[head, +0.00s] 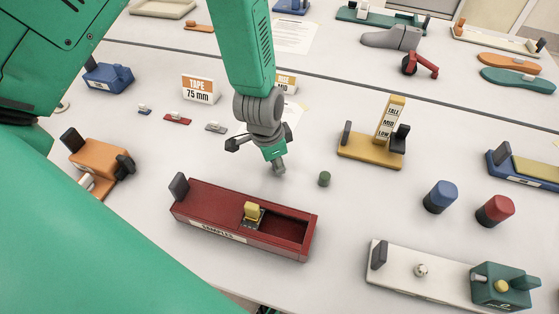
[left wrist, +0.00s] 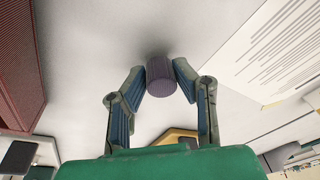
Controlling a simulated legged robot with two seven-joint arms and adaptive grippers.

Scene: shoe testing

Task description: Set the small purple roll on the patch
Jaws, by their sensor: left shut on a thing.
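My left gripper (head: 278,168) hangs above the table, behind the red tray and left of a small green cylinder. In the left wrist view the small purple roll (left wrist: 160,76) sits between the two fingertips of my left gripper (left wrist: 159,78), which is shut on it. In the head view the roll is hard to make out at the fingertips. I cannot tell which surface is the patch. My right gripper is not in view.
The red tray (head: 210,208) holds a yellow block (head: 252,211). The green cylinder (head: 324,179) stands close to the gripper. A yellow stand (head: 365,153), a blue cylinder (head: 440,197) and a red cylinder (head: 495,210) stand right. The table between the tray and yellow stand is mostly clear.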

